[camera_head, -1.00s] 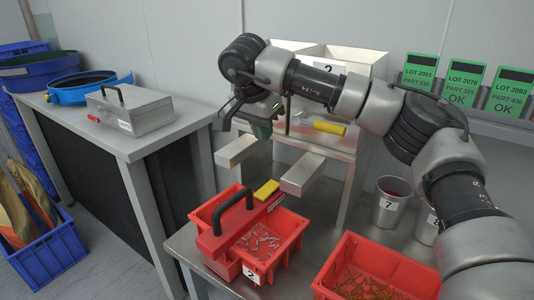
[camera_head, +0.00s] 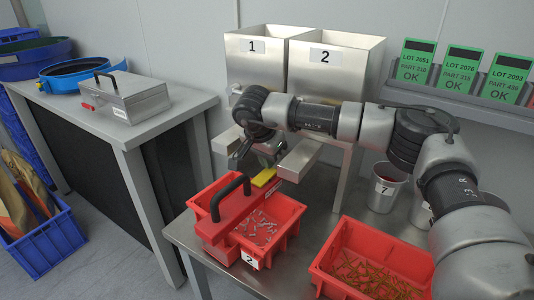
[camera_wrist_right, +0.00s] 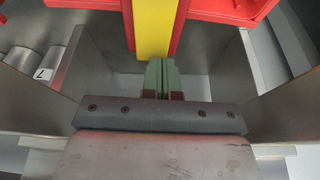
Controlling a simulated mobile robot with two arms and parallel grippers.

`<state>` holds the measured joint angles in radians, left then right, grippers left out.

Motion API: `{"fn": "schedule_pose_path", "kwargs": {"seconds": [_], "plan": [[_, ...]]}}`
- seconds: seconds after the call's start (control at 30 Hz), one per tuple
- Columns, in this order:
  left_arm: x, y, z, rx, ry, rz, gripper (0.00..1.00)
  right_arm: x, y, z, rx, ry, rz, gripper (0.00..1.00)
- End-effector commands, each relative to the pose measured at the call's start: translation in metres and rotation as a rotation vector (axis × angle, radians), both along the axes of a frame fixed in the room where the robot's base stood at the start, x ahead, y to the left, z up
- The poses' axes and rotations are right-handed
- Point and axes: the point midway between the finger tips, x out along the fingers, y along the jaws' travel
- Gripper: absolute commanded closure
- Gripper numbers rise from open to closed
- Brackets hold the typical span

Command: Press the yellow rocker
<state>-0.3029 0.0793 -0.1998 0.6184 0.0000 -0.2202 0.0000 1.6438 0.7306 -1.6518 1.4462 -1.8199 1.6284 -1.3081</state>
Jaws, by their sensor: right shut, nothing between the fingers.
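The yellow rocker (camera_head: 264,177) is a small flat yellow piece at the far end of a red bar (camera_head: 228,212) with a black handle, which lies across a red bin (camera_head: 292,212) labelled 2. My right gripper (camera_head: 269,162) is shut and empty, pointing down just above the rocker. In the right wrist view the rocker shows as a yellow strip (camera_wrist_right: 155,28) between red sides. The green fingertips (camera_wrist_right: 163,76) are together at the strip's lower end. I cannot tell whether they touch it. My left gripper is not in view.
Metal hoppers marked 1 (camera_head: 256,62) and 2 (camera_head: 330,70) stand behind on a steel stand. Another red bin (camera_head: 380,240) with small brown parts sits at front right. A cup marked 7 (camera_head: 383,190) stands behind it. A metal case (camera_head: 118,98) lies on the left bench.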

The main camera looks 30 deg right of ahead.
Motion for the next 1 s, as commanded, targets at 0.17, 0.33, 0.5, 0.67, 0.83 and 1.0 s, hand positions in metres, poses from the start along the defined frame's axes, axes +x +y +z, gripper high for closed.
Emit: {"fn": "schedule_pose_path", "kwargs": {"seconds": [0.17,0.33,0.5,0.67,0.83,1.0], "plan": [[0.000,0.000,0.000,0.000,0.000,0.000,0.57,0.000,0.000,0.000,0.001,0.002,0.000,1.00],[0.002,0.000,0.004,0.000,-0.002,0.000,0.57,0.001,-0.002,-0.008,0.070,0.036,-0.001,1.00],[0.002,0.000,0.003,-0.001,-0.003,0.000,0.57,0.001,-0.002,-0.008,0.066,0.034,0.000,1.00],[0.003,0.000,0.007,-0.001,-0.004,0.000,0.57,0.001,-0.002,-0.004,0.066,0.034,0.000,1.00],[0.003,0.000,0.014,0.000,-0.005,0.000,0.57,0.001,-0.002,0.005,0.066,0.033,0.001,1.00],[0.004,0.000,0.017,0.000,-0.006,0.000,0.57,0.001,-0.002,0.009,0.065,0.033,0.000,1.00]]}}
